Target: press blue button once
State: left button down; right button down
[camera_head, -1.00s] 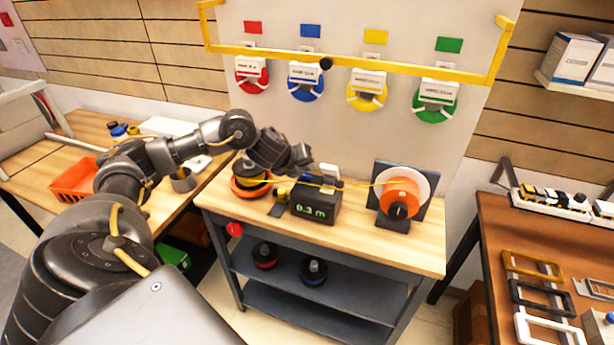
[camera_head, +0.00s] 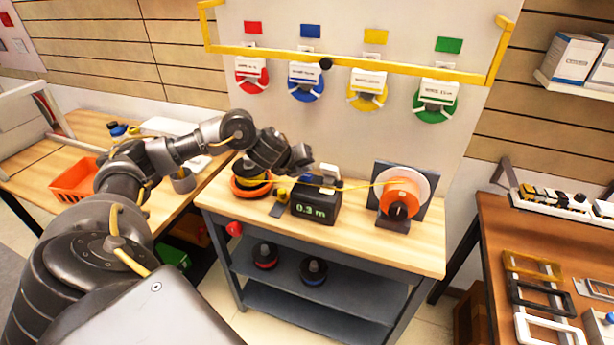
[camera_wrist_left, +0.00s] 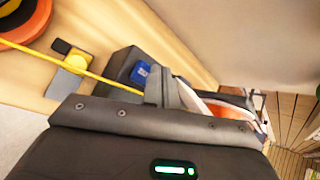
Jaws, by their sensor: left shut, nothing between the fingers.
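The blue button (camera_wrist_left: 140,72) sits on top of the dark measuring device (camera_head: 316,208), whose green display reads 0.3 m. In the head view only a small bit of the button shows, just below my gripper. My left gripper (camera_head: 301,158) is shut and empty, in the air above the device. In the left wrist view its shut fingers (camera_wrist_left: 168,88) are just right of the button, with a gap that I cannot judge. My right gripper is in neither view.
A yellow cable runs from the orange coil (camera_head: 250,182) through the device to the orange reel (camera_head: 400,196) at right. A yellow-and-black clamp (camera_head: 280,200) is left of the device. A yellow rail (camera_head: 350,64) crosses the wall panel behind, with coloured spools.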

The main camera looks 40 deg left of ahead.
aim_at(305, 178)
pick_arm(q)
jog(key=shift+f, duration=0.1)
jog(key=shift+f+b, duration=0.3)
jog(key=shift+f, duration=0.05)
jog(key=shift+f+b, duration=0.45)
jog(key=shift+f, duration=0.1)
dwell(0.8)
jog(key=shift+r, duration=0.1)
jog(key=shift+r+p, duration=0.9)
jog(key=shift+p, duration=0.05)
notch_tip(305, 178, up, 5)
jog(key=p, duration=0.4)
jog(key=shift+p, duration=0.4)
